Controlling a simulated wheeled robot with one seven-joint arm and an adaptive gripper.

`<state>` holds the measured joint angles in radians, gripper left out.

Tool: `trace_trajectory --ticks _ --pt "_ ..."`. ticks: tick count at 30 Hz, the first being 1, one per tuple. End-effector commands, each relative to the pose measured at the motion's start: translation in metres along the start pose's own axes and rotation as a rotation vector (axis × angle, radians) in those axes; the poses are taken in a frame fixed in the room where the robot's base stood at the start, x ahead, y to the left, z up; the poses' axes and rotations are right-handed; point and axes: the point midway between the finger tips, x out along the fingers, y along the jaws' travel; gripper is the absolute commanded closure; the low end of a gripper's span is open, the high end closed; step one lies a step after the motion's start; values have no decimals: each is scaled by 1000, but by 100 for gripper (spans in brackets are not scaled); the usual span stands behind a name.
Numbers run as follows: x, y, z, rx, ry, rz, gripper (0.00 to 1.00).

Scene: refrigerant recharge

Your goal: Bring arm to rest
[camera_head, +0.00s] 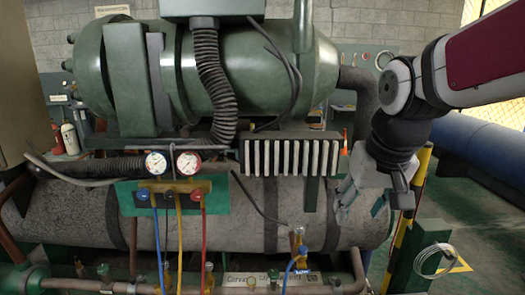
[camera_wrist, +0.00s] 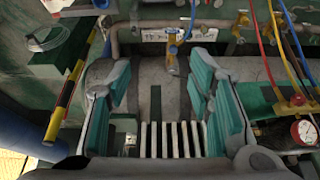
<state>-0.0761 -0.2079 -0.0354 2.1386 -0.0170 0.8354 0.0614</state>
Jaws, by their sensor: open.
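My gripper (camera_head: 360,210) hangs from my arm at the right of the head view, with its fingers pointing down. In the wrist view my gripper (camera_wrist: 155,85) shows two teal-padded fingers spread wide apart, with nothing held between them. It is in front of the right end of the large grey insulated tank (camera_head: 240,215). I cannot tell the exact gap to the tank. A blue-hosed valve fitting (camera_head: 298,250) sits below and left of my gripper. The same brass fitting (camera_wrist: 172,50) shows beyond the fingertips in the wrist view.
A gauge manifold (camera_head: 174,195) with blue, yellow and red hoses stands left of centre. A ribbed white block (camera_head: 290,157) is left of my gripper. A yellow-black striped post (camera_head: 408,225) and a green post with coiled wire (camera_head: 425,255) stand close at right. A green compressor (camera_head: 240,70) fills the top.

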Motion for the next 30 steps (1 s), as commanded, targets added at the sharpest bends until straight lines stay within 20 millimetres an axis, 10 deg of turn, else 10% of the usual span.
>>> trace_trajectory --ticks 6,15,30 --pt "-64 11 91 -4 1 4 52" --pt "-95 17 182 -13 -6 14 52" --pt "-96 18 195 -15 -10 16 52"
